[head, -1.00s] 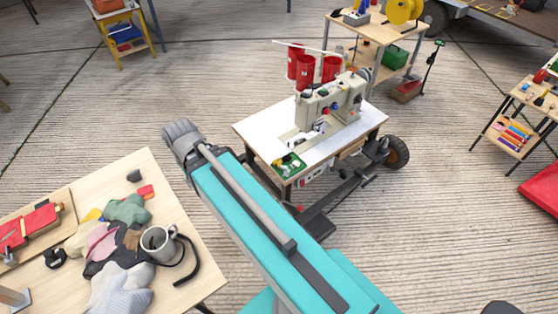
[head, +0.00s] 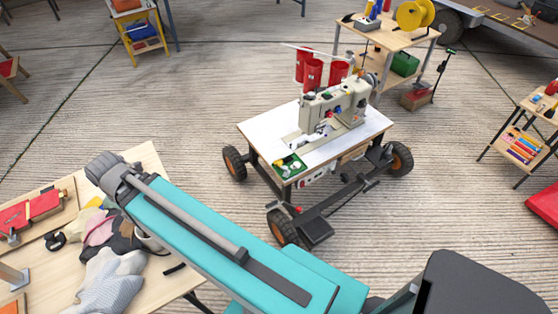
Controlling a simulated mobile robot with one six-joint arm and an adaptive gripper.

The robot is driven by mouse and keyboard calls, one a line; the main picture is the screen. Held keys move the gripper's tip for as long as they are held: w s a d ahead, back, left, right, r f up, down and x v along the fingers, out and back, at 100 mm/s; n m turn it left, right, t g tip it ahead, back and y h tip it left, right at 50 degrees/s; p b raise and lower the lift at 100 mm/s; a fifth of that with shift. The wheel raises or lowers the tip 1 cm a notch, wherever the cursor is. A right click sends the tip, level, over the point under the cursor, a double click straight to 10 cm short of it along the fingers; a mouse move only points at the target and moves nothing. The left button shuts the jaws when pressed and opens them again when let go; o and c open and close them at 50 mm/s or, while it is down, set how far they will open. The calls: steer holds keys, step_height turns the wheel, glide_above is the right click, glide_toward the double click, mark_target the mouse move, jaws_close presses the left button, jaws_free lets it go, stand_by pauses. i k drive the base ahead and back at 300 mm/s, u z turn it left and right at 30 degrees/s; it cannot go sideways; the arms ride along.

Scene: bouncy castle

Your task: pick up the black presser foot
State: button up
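I cannot make out a black presser foot for certain at this size. The sewing machine (head: 338,104) stands on a white-topped wheeled table (head: 262,130). At that table's front corner is a green tray (head: 279,165) with small white and yellow pieces in it, too small to name. My teal arm crosses the lower middle of the view, its grey joint at the upper left end. My gripper is not in view.
The left wooden table (head: 145,160) holds crumpled cloths (head: 112,270), a red tool (head: 30,208) and a small black object (head: 55,240). Red thread cones (head: 312,72) stand behind the machine. A shelf table (head: 385,38) is at the back. Open floor surrounds the wheeled table.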

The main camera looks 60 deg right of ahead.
mark_target(288, 159)
steer(key=u, duration=0.15)
steer(key=k, duration=1.4)
steer(key=z, duration=1)
steer(key=i, duration=0.9)
steer(key=z, duration=0.1)
